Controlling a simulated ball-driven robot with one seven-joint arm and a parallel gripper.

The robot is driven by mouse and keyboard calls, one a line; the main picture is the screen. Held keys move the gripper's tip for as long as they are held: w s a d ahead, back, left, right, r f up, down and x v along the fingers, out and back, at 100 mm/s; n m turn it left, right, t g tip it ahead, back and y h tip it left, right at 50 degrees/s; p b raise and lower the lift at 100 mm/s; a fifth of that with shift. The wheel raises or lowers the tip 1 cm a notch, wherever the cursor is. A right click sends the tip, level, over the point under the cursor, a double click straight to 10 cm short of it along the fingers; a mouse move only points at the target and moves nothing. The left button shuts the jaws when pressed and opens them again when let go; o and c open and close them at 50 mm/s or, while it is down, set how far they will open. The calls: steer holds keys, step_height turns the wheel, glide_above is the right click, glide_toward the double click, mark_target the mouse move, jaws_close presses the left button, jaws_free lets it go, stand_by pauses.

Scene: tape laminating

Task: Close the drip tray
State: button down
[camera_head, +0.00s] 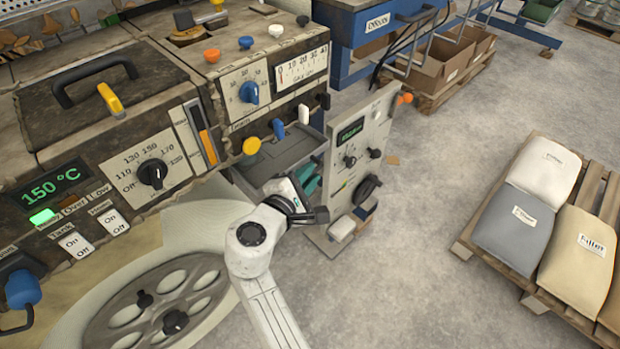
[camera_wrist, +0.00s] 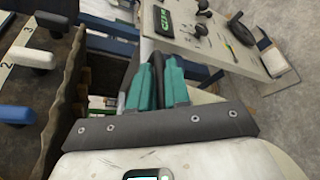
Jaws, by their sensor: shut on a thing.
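The drip tray (camera_head: 284,152) is a shallow grey open tray. It juts out from the machine's front, below the yellow and blue knobs, beside the upright control panel. My gripper (camera_head: 309,180) is at the tray's near side, its teal fingers partly hidden by my wrist. In the wrist view the teal fingers of my gripper (camera_wrist: 158,66) are close together, with a dark thing between them. They are shut at the tray's front edge; the exact grip is hidden.
The control panel (camera_head: 362,150) with a green display stands close to the right of my gripper. The machine (camera_head: 130,110) with knobs and switches fills the left. A pallet with sacks (camera_head: 545,215) lies at the right. Bare floor (camera_head: 440,170) lies between the panel and pallet.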

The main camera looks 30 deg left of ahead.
steer(key=shift+a, duration=0.2)
steer(key=c, duration=1.3)
jaws_free()
steer(key=shift+a, duration=0.15)
steer(key=shift+o, duration=0.7)
steer(key=shift+r, duration=0.1)
steer(key=p+v, duration=0.1)
steer(key=v, duration=0.9)
steer(key=shift+s+d+f, duration=0.2)
steer(key=shift+s, duration=0.2)
